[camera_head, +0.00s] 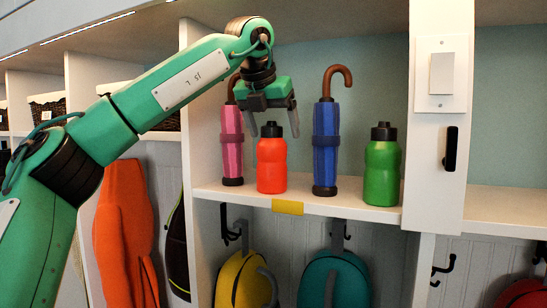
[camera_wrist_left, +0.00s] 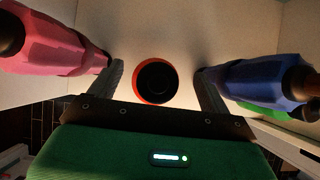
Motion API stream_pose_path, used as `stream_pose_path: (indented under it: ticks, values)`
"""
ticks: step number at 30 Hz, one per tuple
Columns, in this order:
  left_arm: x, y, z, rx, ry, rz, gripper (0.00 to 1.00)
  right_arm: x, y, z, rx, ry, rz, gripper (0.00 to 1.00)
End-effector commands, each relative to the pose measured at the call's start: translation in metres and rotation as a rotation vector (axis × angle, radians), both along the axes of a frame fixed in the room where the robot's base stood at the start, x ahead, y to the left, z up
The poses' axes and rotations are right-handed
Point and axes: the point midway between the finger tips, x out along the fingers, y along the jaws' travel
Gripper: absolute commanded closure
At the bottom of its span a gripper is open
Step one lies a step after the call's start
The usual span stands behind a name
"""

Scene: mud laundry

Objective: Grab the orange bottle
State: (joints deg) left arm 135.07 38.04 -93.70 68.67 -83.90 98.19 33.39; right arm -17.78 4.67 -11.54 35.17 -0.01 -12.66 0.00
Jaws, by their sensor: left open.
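The orange bottle (camera_head: 272,165), orange-red with a black cap, stands upright on the white shelf (camera_head: 300,200), between a pink umbrella and a blue umbrella. My left gripper (camera_head: 273,125) is open and points down over the bottle, its fingertips at about the height of the cap on either side. In the left wrist view the black cap and orange rim of the bottle (camera_wrist_left: 156,82) sit between the two open fingers (camera_wrist_left: 160,85). Nothing is held. My right gripper is not in view.
The pink umbrella (camera_head: 232,145) stands close on the left and the blue umbrella (camera_head: 326,150) close on the right, with a brown hooked handle. A green bottle (camera_head: 382,170) stands further right. White uprights bound the cubby; bags hang below.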

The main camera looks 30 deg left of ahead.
Motion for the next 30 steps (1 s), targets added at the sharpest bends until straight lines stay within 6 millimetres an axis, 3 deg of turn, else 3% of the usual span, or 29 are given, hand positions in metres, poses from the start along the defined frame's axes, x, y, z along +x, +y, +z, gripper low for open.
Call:
stream_pose_path:
  ticks: [1, 6, 16, 25, 30]
  values:
    - [0.001, 0.002, -0.001, 0.001, 0.003, -0.002, 0.19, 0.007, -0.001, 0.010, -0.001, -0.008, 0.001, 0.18]
    - [0.011, 0.002, -0.019, 0.000, 0.002, 0.000, 0.19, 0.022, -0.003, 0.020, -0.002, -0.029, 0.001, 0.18]
    - [0.014, 0.002, -0.026, -0.002, 0.000, -0.001, 0.21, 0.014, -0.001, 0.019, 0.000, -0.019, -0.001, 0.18]
    - [0.014, 0.002, -0.025, -0.002, 0.000, -0.001, 0.80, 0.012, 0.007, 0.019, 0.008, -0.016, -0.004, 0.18]
    - [0.014, 0.002, -0.025, -0.002, -0.001, -0.001, 0.82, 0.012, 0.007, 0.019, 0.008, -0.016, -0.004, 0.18]
